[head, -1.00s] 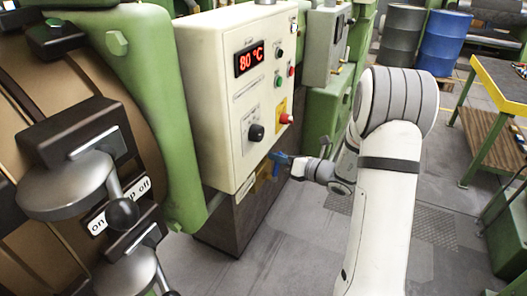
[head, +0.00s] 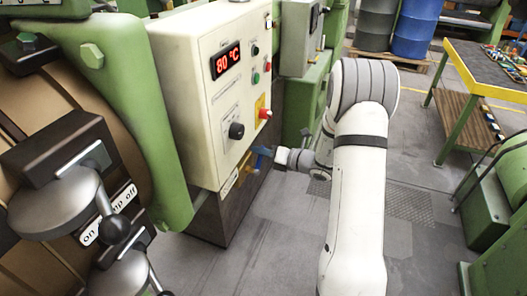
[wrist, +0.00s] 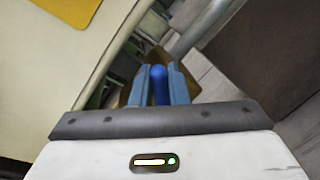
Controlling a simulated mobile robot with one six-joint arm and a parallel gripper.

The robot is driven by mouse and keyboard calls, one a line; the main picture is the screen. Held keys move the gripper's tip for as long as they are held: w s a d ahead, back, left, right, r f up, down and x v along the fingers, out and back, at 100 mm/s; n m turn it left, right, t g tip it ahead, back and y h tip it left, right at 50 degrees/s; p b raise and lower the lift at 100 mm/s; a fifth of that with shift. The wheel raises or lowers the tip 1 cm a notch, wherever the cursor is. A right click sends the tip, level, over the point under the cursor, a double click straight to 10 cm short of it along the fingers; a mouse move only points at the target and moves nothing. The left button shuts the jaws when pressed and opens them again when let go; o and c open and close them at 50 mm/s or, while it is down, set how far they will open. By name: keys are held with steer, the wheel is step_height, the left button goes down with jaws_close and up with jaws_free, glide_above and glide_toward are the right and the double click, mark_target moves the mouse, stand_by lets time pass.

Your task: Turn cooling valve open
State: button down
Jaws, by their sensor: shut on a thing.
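The cooling valve's blue handle (head: 257,158) sits at the lower right edge of the cream control box, by a yellowish plate (head: 243,172). In the wrist view the blue handle (wrist: 159,88) stands between the two blue-grey fingers. My gripper (wrist: 158,72) is shut on it, with a finger on each side. In the head view my gripper (head: 265,151) is small and partly merges with the handle. The valve body and the handle's exact turn angle are hard to make out.
The control box (head: 190,80) shows 80 °C and has a black knob (head: 236,130) and a red button (head: 265,113) just above the valve. Green machine parts stand to the left. A workbench (head: 480,65) and blue barrel (head: 417,28) stand at right, with open floor between.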

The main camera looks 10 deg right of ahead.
steer(key=c, duration=1.4)
jaws_free()
steer(key=shift+c, duration=0.2)
steer(key=v, duration=0.8)
steer(key=shift+b, duration=0.45)
steer(key=shift+c, duration=0.2)
